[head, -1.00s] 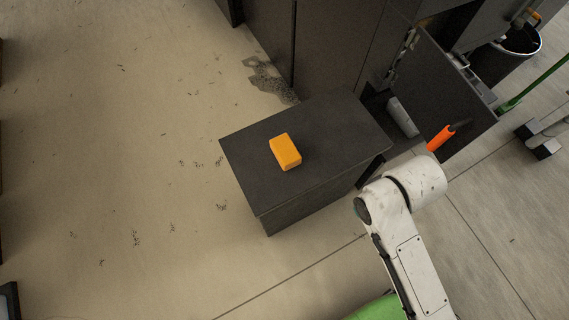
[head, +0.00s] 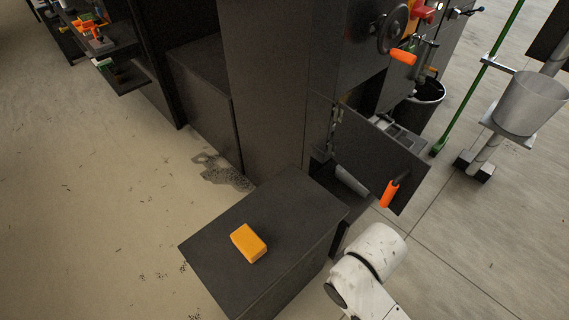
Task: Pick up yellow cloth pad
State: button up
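The yellow cloth pad (head: 248,243) is an orange-yellow block lying on top of a low dark box (head: 205,250), near the middle of its top face. Nothing touches or covers the pad. Part of my white arm shows at the lower right, to the right of the box and apart from the pad. My gripper is outside the view.
Behind the box stands a tall dark machine (head: 265,90) with an open door panel (head: 372,150) bearing an orange handle (head: 389,193). A dark bucket (head: 425,100) and a green pole (head: 478,85) are at right. The floor at left is mostly clear, with a dark stain (head: 222,172).

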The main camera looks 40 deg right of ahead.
aim_at(251, 245)
jog(key=i+l+u, duration=0.2)
jog(key=l, duration=0.2)
jog(key=l+u, duration=0.2)
jog(key=l, duration=0.15)
jog(key=i+l+u, duration=0.2)
jog(key=l, duration=0.2)
jog(key=k, duration=0.05)
